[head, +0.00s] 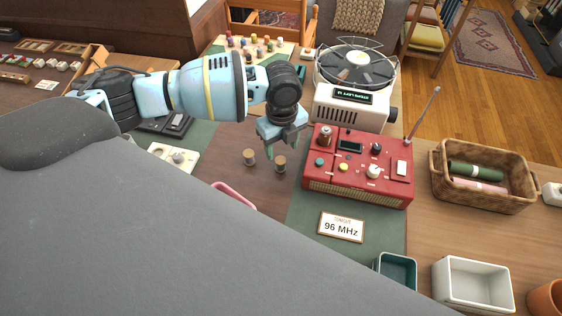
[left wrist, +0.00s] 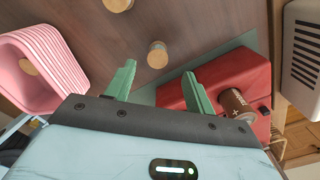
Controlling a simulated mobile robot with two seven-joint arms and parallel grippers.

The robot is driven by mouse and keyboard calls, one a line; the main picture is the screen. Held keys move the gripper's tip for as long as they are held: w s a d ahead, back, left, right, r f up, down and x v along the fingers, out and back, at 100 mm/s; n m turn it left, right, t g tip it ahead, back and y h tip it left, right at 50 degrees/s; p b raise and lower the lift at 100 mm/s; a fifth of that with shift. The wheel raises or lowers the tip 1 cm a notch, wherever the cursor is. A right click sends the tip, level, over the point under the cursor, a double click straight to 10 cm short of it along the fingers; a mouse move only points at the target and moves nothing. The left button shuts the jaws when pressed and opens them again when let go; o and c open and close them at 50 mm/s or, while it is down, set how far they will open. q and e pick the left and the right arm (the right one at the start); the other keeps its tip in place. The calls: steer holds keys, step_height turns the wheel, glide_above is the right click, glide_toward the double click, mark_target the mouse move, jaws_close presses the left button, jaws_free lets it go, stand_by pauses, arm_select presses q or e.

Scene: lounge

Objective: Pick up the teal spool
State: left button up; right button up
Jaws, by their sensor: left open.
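My left gripper (head: 282,146) is open above the brown table, left of the red radio. Its green fingers are apart and empty in the left wrist view (left wrist: 160,74). A small spool-like piece with a round wooden top (head: 280,163) stands just below the fingertips. It shows between and beyond them in the left wrist view (left wrist: 157,57). A second such piece (head: 249,157) stands to its left. Their side colour is too small to tell, so I cannot say which is the teal spool. My right gripper is not in view.
The red radio (head: 335,186) stands close right of the gripper, with a white record player (head: 349,110) behind. A pink container (left wrist: 32,82) lies on the near left. A wicker basket (head: 482,200), sign (head: 341,227) and teal bin (head: 397,267) are right.

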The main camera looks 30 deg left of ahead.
mark_target(280, 160)
arm_select(q)
steer(key=shift+s+a+f, duration=0.1)
steer(key=shift+f, duration=1.6)
steer(key=shift+s+a+f, duration=0.1)
steer(key=shift+f, duration=1.6)
steer(key=shift+c, duration=0.4)
steer(key=c, duration=0.9)
